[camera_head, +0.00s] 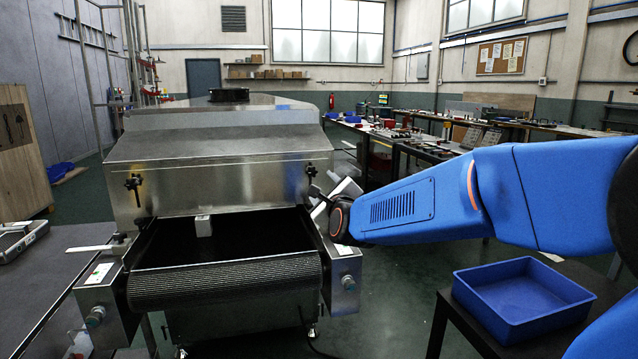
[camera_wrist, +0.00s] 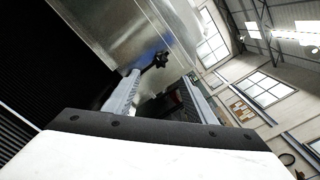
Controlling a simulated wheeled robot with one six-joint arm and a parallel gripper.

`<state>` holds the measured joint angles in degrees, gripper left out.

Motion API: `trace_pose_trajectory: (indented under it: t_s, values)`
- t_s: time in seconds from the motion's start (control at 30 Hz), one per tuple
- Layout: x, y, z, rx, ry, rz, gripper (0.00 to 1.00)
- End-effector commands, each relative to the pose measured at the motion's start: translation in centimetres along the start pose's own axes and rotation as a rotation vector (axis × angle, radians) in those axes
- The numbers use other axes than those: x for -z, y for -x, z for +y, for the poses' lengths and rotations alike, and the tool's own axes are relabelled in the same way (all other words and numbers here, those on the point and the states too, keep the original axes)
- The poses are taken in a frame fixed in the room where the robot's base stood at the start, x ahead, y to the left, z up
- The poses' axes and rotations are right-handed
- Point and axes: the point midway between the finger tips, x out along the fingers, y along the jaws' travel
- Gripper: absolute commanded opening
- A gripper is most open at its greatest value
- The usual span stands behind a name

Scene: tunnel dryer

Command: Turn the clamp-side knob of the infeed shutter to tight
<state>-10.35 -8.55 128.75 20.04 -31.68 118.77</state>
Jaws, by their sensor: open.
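The infeed shutter (camera_head: 220,187) is a steel plate across the front of the dryer hood, above the belt opening. A dark star-shaped knob (camera_head: 134,184) sits at its left end, and another dark knob (camera_head: 310,170) shows at its right end. One dark star knob (camera_wrist: 161,60) shows in the wrist view, just beyond my fingertips. My gripper (camera_wrist: 160,77) is open and empty, its fingers pointing toward that knob without visibly gripping it. In the head view my gripper (camera_head: 324,195) is by the shutter's right end. I cannot tell which knob is labelled clamp-side.
The mesh belt (camera_head: 225,283) runs out below the shutter, with a small pale block (camera_head: 203,225) at the opening. Side housings flank the belt. A blue bin (camera_head: 520,296) stands on a dark table at right. A grey worktop (camera_head: 50,270) lies at left.

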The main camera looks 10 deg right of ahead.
Motion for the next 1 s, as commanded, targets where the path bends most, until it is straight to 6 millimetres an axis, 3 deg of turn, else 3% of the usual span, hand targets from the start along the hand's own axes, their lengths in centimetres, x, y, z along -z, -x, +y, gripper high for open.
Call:
trace_pose_trajectory:
  t_s: [0.1, 0.3, 0.83, 1.0]
  values:
    - [0.0, 1.9, 0.0, 0.0, -0.001, -0.001, 0.51]
    - [0.0, 4.0, 0.0, -0.001, 0.0, 0.0, 0.51]
    - [0.1, 4.8, 0.1, -0.003, 0.006, 0.001, 0.51]
    - [0.8, 6.4, 0.6, -0.067, 0.143, 0.021, 0.51]
